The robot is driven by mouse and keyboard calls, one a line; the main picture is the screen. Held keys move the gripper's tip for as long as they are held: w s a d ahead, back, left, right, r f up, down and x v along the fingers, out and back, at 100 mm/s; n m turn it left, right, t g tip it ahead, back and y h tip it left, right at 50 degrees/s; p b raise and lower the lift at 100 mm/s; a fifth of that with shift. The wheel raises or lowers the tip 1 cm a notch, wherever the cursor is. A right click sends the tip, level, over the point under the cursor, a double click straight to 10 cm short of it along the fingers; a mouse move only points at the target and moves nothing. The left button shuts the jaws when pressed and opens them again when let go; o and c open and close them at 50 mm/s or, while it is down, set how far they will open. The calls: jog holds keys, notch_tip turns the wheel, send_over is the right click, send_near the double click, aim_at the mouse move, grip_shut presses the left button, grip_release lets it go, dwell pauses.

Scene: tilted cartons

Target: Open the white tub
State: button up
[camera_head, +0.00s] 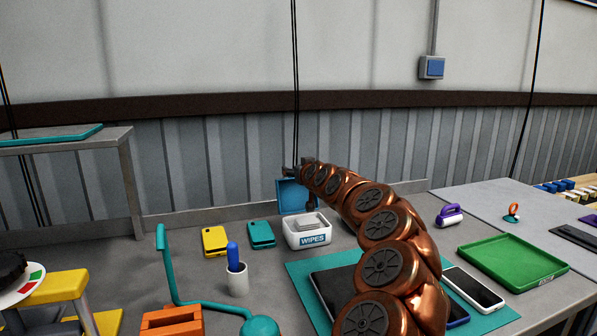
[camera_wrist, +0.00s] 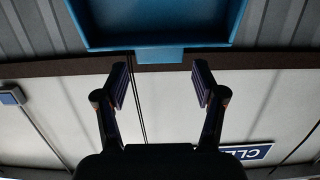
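The white tub (camera_head: 308,239), labelled WIPES, stands on the grey bench in the head view. Its blue lid (camera_head: 294,197) is raised roughly upright at the tub's back, and pale contents show in the opening. In the wrist view the lid (camera_wrist: 160,43) fills the top, with its small tab pointing toward my fingers. My gripper (camera_wrist: 161,82) is open and empty, its fingers apart on either side of the tab's line and seemingly clear of it. In the head view my gripper (camera_head: 291,172) is small, dark and partly hidden at the lid's top edge.
Left of the tub are a teal case (camera_head: 261,235), a yellow case (camera_head: 215,242), a cup (camera_head: 237,281) with a blue item and a teal curved stand (camera_head: 161,262). A teal mat (camera_head: 303,279) lies in front. A green tray (camera_head: 512,262) sits at right.

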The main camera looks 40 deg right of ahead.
jog(key=shift+o, duration=0.2)
jog(key=v, duration=1.2)
dwell(0.5)
jog(key=shift+r, duration=0.15)
dwell(0.4)
